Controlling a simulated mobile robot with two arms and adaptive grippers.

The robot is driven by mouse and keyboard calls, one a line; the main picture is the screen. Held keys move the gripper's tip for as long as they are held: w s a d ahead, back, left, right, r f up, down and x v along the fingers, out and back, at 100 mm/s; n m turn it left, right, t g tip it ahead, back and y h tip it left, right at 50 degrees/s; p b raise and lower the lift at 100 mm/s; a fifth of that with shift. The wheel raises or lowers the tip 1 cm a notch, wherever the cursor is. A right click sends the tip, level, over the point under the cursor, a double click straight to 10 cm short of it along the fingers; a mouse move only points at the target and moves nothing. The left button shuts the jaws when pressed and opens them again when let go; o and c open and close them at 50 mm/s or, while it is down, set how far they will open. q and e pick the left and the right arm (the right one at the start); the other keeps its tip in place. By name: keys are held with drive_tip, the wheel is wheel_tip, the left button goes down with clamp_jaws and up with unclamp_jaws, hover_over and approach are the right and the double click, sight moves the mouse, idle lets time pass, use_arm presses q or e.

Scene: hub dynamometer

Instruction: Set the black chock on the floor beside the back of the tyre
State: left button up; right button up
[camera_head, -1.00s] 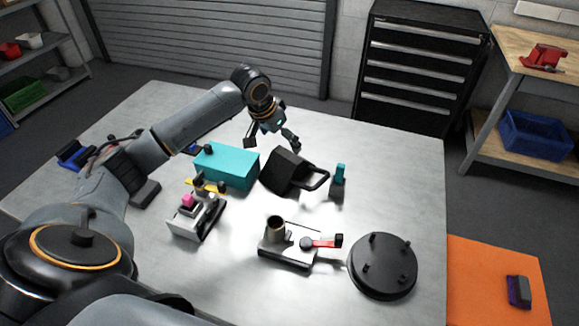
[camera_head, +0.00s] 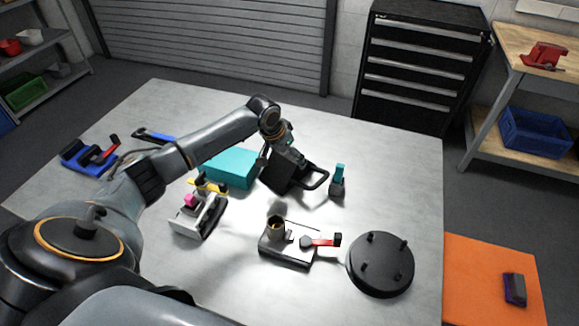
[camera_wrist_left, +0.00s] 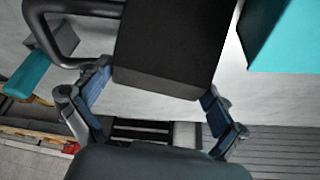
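The black chock (camera_head: 281,174), a dark block with a loop handle on its right side, sits on the grey table beside the teal box. It also fills the upper middle of the left wrist view (camera_wrist_left: 170,50). My left gripper (camera_head: 283,160) is down at the chock, its fingers hard to make out in the head view. In the left wrist view its fingers (camera_wrist_left: 158,84) are spread, one on each side of the chock's near end; firm contact cannot be told. I see no tyre in either view. My right gripper is not in view.
The teal box (camera_head: 228,168) stands left of the chock and a small teal-topped tool (camera_head: 338,180) to its right. A clamp fixture (camera_head: 288,245) and a black studded disc (camera_head: 381,265) are nearer. An orange mat (camera_head: 485,280) lies right of the table.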

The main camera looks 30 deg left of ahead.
use_arm(q)
drive_tip(key=c, duration=1.1)
drive_tip(key=shift+w+r, duration=0.1)
drive_tip(key=shift+r, duration=0.1)
drive_tip(key=shift+c, duration=0.2)
